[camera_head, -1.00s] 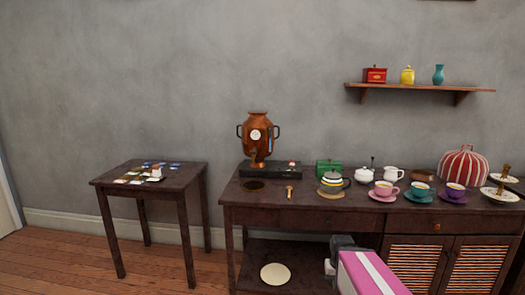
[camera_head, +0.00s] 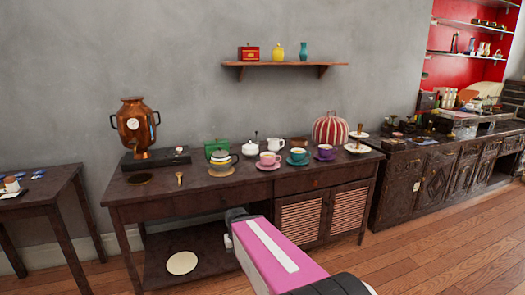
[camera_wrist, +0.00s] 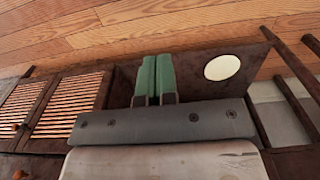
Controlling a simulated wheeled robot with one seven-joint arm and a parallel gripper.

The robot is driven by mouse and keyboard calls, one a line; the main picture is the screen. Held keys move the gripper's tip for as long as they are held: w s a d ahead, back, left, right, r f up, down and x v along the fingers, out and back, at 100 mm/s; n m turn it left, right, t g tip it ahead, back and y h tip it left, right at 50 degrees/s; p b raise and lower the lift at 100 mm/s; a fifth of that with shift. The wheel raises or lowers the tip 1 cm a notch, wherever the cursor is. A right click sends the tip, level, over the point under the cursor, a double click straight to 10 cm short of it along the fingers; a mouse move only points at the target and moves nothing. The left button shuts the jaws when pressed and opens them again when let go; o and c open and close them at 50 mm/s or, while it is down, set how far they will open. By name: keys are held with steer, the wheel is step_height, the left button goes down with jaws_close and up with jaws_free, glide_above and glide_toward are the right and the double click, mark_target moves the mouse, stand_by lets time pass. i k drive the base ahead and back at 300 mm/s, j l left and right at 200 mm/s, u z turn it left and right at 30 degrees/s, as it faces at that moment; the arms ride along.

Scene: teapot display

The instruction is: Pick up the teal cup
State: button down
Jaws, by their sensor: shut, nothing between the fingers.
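The teal cup (camera_head: 298,154) stands upright on a teal saucer (camera_head: 299,162) on the dark wooden sideboard. It is between a pink cup (camera_head: 267,158) on its left and a purple cup (camera_head: 325,150) on its right. My gripper (camera_wrist: 155,78) shows in the wrist view with its two green fingers together and nothing between them. The fingers point down toward the sideboard's lower shelf and the floor, away from the cups. In the head view my pink arm reaches in front of the sideboard, below its top. The teal cup is not in the wrist view.
A white creamer (camera_head: 276,145), white sugar pot (camera_head: 250,147), striped teapot (camera_head: 221,161) and green box (camera_head: 217,147) stand left of the cups. A red-striped tea cosy (camera_head: 330,128) is behind them, and a tiered stand (camera_head: 358,148) is at the right end. Open floor lies at the right.

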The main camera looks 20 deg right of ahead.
mark_target(300, 156)
steer(key=l+z, duration=0.1)
steer(key=l, duration=0.5)
steer(key=i+l+z, duration=0.1)
steer(key=l, duration=0.55)
steer(key=i+l, duration=0.15)
steer(key=l, duration=0.45)
steer(key=k+z, duration=0.05)
